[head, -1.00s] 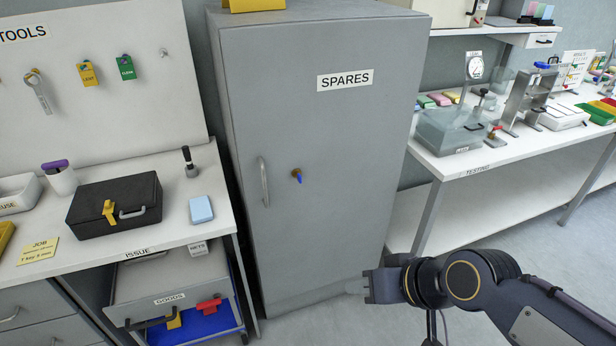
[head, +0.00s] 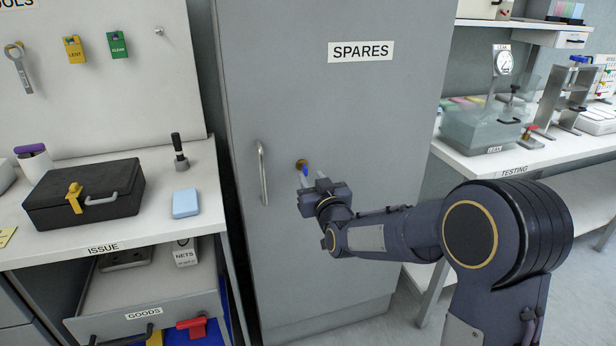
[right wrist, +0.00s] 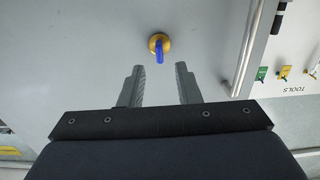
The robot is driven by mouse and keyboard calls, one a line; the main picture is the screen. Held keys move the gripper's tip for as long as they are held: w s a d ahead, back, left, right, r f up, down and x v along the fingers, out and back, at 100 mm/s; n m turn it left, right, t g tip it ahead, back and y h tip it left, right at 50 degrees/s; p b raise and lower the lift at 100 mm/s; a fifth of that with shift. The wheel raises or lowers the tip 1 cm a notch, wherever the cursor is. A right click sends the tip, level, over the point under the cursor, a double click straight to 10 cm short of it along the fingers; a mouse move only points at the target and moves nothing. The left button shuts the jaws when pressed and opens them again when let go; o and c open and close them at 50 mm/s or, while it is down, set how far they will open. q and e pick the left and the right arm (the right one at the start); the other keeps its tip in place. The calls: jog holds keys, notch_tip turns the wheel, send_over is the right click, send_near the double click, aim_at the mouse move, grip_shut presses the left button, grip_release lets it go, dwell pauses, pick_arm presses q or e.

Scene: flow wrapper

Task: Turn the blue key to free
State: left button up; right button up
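The blue key (head: 305,171) sits in a round brass lock on the door of the grey SPARES cabinet (head: 350,110). In the right wrist view the blue key (right wrist: 160,52) points from the brass lock (right wrist: 159,42) toward my gripper. My right gripper (head: 311,178) is in front of the lock, its fingers pointing at the door. In the right wrist view the right gripper (right wrist: 160,80) is open and empty, with the key just beyond and between the lines of its fingertips. They look apart from the key. My left gripper is not in view.
The cabinet's vertical handle (head: 263,172) is left of the lock. A bench with a black case (head: 85,195) and an open GOODS drawer (head: 150,300) stands to the left. A testing bench (head: 500,165) is to the right.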

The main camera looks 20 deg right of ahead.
aim_at(306, 171)
jog(key=shift+w, duration=2)
grip_shut()
